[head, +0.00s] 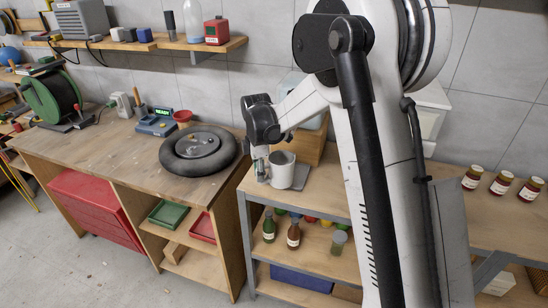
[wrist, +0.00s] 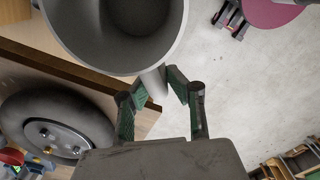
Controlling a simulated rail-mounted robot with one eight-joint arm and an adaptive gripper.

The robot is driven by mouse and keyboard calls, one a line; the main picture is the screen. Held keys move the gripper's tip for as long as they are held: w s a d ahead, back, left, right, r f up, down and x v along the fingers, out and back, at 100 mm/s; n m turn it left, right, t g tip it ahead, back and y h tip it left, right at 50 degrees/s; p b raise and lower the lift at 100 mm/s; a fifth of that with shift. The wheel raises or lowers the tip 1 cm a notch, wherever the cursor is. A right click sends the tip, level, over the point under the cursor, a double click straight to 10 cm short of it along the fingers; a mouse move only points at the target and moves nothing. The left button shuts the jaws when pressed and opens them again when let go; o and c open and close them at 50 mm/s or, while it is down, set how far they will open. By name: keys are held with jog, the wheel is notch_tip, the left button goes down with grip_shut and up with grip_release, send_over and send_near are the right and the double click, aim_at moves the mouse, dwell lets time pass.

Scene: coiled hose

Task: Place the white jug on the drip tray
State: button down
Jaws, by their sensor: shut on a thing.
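The white jug (head: 282,171) is upright at the left end of the shelf unit's top in the head view. Its open mouth and grey inside (wrist: 130,25) fill the top of the wrist view. My gripper (head: 262,163) is at the jug's left side; in the wrist view its green-padded fingers (wrist: 151,86) are closed on the jug's handle (wrist: 154,80). A flat grey slab, apparently the drip tray (head: 301,178), shows behind and to the right of the jug. The jug hides part of it, and I cannot tell whether the jug touches it.
A wooden box (head: 311,148) stands behind the jug. A black wheel (head: 198,150) lies on the workbench (head: 90,148) to the left, across a narrow gap. Bottles (head: 293,234) stand on the shelf below. Jars (head: 501,183) stand at the far right.

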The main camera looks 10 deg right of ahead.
aim_at(271, 159)
jog(key=w+d+p, duration=0.1)
jog(key=w+d, duration=0.1)
jog(key=w, duration=0.1)
jog(key=w+d+f, duration=0.1)
jog(key=w+d, duration=0.1)
jog(key=w, duration=0.1)
jog(key=w+d+p, duration=0.1)
jog(key=w+d, duration=0.1)
jog(key=w, duration=0.1)
jog(key=shift+w+d+f+p, duration=0.2)
jog(key=shift+w+f+p, duration=0.05)
jog(key=shift+w+p, duration=0.1)
jog(key=shift+f+b, duration=0.6)
jog(key=shift+b, duration=0.15)
jog(key=c, duration=1.7)
grip_release()
jog(key=shift+r, duration=0.1)
